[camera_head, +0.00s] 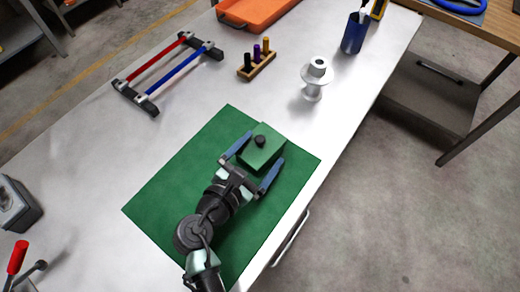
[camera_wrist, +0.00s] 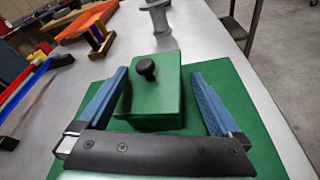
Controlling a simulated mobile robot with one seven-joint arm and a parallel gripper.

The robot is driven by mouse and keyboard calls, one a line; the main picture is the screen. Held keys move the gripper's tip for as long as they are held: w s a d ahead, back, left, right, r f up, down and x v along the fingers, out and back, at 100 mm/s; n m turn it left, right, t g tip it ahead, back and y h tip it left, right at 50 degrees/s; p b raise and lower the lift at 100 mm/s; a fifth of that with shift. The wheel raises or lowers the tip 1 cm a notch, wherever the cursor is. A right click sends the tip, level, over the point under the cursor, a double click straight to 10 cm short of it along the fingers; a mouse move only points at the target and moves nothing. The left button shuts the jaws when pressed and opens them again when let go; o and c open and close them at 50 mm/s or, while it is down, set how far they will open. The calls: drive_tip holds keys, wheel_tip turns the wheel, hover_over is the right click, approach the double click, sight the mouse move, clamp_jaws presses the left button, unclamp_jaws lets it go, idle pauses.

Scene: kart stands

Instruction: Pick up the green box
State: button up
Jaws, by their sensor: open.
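The green box (camera_head: 261,150) has a black knob on its top and sits on a green mat (camera_head: 170,190) on the pale workbench. It also shows in the wrist view (camera_wrist: 158,98), upright, in the middle of the picture. My gripper (camera_head: 254,162) is open, with one blue finger on each side of the box. In the wrist view the gripper (camera_wrist: 160,95) reaches around the box, and a gap shows at its right side. The left finger looks close to the box; whether it touches I cannot tell.
Beyond the mat stand a white spool (camera_head: 314,80), a small rack with pegs (camera_head: 257,63), a frame with red and blue bars (camera_head: 170,72), an orange tray (camera_head: 258,10) and a blue cup (camera_head: 354,34). The bench's right edge is near the box.

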drive_tip(key=c, duration=1.4)
drive_tip(key=shift+r, duration=0.15)
